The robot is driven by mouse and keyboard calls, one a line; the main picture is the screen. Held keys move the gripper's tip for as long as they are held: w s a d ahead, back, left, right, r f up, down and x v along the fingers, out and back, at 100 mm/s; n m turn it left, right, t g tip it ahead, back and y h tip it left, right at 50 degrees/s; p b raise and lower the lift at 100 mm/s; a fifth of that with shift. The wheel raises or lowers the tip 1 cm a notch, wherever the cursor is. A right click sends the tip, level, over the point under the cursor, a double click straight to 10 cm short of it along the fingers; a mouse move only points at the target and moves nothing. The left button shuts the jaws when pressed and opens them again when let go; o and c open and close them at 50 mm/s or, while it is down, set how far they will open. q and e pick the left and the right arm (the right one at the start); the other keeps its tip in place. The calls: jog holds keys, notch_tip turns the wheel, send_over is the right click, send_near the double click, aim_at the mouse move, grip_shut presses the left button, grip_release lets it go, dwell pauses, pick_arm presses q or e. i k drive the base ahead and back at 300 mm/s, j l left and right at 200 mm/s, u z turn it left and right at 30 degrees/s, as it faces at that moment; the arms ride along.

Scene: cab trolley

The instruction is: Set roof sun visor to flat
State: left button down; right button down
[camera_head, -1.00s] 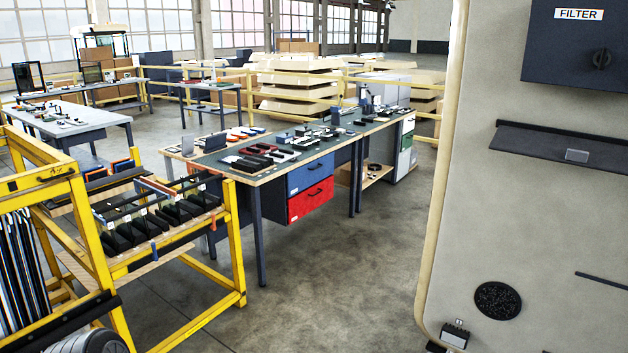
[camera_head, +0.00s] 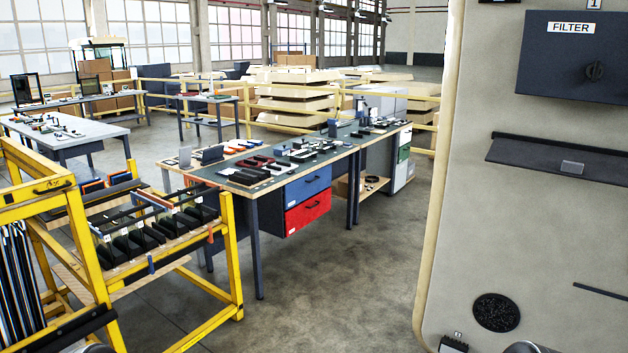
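A dark flap with a small grey tab (camera_head: 560,160) juts from the cream cab panel (camera_head: 470,220) at the right; it looks like the sun visor. It slopes slightly downward to the right in the picture, and its exact tilt is hard to tell. Neither of my grippers shows. Grey rounded parts at the bottom edge, lower left and lower right, look like my own arms.
A dark box marked FILTER (camera_head: 583,60) with a knob is above the flap. A round black speaker-like disc (camera_head: 496,312) is low on the panel. A yellow rack (camera_head: 230,250) stands left, a workbench (camera_head: 262,187) beyond it. Floor between bench and panel is clear.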

aim_at(612, 170)
jog(key=k+l+z, duration=0.1)
jog(key=z, duration=1.1)
